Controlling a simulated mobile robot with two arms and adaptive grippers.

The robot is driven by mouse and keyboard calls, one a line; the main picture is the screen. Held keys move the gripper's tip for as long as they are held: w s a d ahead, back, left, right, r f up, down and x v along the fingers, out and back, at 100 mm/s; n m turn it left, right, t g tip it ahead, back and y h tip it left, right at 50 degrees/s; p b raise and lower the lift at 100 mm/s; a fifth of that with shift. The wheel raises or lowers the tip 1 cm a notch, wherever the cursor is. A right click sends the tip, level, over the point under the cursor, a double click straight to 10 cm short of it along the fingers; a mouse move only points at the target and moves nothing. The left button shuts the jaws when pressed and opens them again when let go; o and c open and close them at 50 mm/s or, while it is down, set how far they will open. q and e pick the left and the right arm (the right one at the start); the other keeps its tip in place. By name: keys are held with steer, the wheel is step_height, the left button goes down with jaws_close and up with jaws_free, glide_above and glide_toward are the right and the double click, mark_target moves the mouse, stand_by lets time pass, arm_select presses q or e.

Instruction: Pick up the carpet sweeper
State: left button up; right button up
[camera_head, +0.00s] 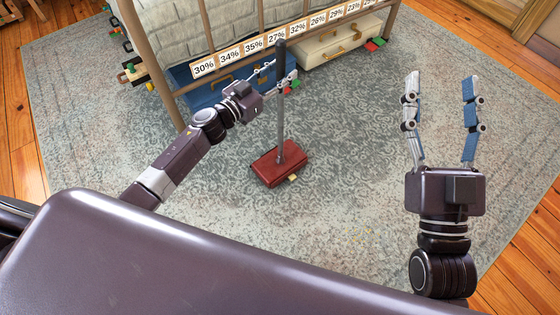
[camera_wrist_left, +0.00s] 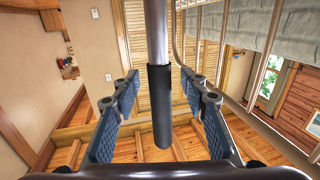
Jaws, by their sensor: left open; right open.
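The carpet sweeper stands upright on the rug, with a red base (camera_head: 278,164), a grey pole (camera_head: 281,115) and a dark grip at the top. In the left wrist view its dark handle (camera_wrist_left: 160,105) lies between the two blue-padded fingers, with visible gaps on both sides. My left gripper (camera_head: 283,76) is open around or close beside the upper pole; the head view does not clearly show contact. My right gripper (camera_head: 440,78) is open and empty, held to the right, well apart from the sweeper.
A bed with a wooden frame stands behind, its rail bearing a strip of percentage cards (camera_head: 253,47). A blue suitcase (camera_head: 203,96) and a cream suitcase (camera_head: 335,46) sit under it. Small coloured blocks (camera_head: 132,72) lie near the bed. The patterned rug (camera_head: 345,165) is mostly clear.

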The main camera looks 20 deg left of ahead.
arm_select(q)
steer(key=shift+w, duration=0.2)
arm_select(e)
steer(key=shift+s+r, duration=0.15)
steer(key=shift+r, duration=0.15)
arm_select(q)
steer(key=shift+c, duration=0.3)
steer(key=c, duration=1)
steer(key=shift+d+r, duration=0.1)
steer(key=shift+r, duration=0.05)
jaws_close()
arm_select(e)
steer(key=shift+f, duration=0.1)
